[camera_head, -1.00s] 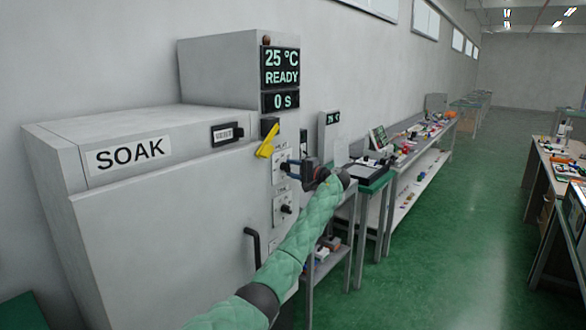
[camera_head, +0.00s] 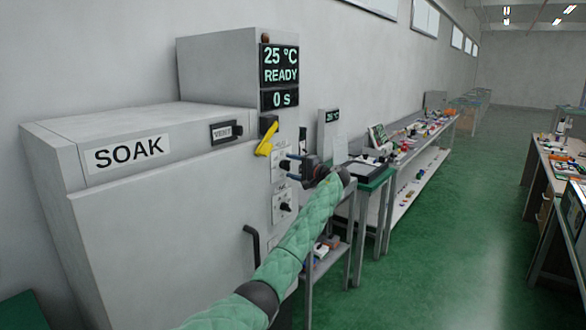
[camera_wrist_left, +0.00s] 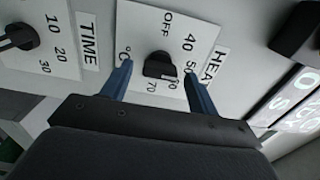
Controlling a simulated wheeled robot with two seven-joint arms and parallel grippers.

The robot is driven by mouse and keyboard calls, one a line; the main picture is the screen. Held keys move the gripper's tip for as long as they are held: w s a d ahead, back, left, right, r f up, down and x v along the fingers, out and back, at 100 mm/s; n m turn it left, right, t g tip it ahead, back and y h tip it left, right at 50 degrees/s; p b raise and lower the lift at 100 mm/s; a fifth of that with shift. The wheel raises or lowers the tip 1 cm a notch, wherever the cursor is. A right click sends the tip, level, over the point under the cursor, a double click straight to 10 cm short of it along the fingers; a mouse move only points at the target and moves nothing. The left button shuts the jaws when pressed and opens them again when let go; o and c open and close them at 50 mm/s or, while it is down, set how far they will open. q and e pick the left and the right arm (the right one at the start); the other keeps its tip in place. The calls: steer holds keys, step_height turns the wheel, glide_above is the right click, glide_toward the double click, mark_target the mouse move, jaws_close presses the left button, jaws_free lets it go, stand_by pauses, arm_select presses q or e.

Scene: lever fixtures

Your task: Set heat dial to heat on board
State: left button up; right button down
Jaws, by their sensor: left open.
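The heat dial (camera_wrist_left: 158,62) is a black knob on a white plate marked OFF, 40, 50, 70 and °C, beside a partly cut-off HEAT label (camera_wrist_left: 215,62). A small light mark shows on the knob's lower edge near a half-hidden number; its exact setting is hard to read. My left gripper (camera_wrist_left: 158,70) is open, with one blue finger on each side of the knob in the picture; contact is not visible. In the head view my left gripper (camera_head: 288,167) is at the upper dial plate of the SOAK oven (camera_head: 150,220) and covers the knob.
The TIME dial (camera_wrist_left: 18,38) also shows below in the head view (camera_head: 284,208). A yellow lever (camera_head: 266,140) is just above the gripper. A black handle (camera_head: 252,242) is lower on the oven. A display (camera_head: 280,78) reads 25 °C READY. Benches stand to the right.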

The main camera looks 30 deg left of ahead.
arm_select(q)
steer(key=d+b, duration=0.2)
steer(key=d, duration=0.5)
steer(key=shift+s+d, duration=0.2)
steer(key=shift+d, duration=0.2)
arm_select(e)
steer(key=shift+n+t+y, duration=0.3)
steer(key=shift+t+y, duration=0.1)
steer(key=a+f, duration=0.1)
steer(key=w+f, duration=0.1)
steer(key=a+f, duration=0.1)
steer(key=shift+w+a+f, duration=0.3)
steer(key=shift+a, duration=0.05)
steer(key=shift+s+a, duration=0.1)
steer(key=shift+a, duration=0.05)
steer(key=shift+a, duration=0.1)
